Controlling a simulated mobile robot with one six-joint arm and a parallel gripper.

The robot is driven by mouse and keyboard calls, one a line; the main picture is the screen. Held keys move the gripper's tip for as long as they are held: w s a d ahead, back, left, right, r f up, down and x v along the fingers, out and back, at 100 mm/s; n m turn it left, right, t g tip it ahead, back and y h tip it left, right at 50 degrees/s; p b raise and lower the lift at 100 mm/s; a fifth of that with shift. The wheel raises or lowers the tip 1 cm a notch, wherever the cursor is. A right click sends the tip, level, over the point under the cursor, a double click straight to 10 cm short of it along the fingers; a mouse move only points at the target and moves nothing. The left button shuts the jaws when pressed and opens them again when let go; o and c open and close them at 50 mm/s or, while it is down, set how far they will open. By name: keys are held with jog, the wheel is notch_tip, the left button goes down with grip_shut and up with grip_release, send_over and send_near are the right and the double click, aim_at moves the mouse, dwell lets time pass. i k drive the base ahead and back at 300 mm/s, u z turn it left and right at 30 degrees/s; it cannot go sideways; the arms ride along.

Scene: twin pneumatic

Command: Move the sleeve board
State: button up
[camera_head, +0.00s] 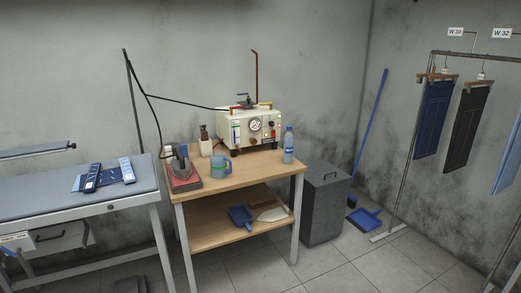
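A narrow grey padded board (32,151) with a dark knob at its right end reaches in from the left edge, raised above the grey-topped table (60,194). It looks like a sleeve board; its left part is cut off by the picture edge. A small pale, pointed flat piece (271,214) lies on the lower shelf of the wooden table; I cannot tell what it is. My gripper is not in view.
Folded dark trousers and patterned strips (91,178) lie on the grey table. The wooden table (255,173) bears an iron (181,165) on a red pad, a mug (217,165), a bottle (288,146) and a steam unit (255,128). A grey bin (324,208) stands right.

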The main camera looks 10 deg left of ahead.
aim_at(11, 154)
jog(key=u, duration=0.5)
jog(key=i, duration=0.7)
jog(key=u, duration=0.65)
jog(key=i, duration=0.75)
jog(key=u, duration=0.8)
jog(key=i, duration=1.6)
jog(key=u, duration=0.35)
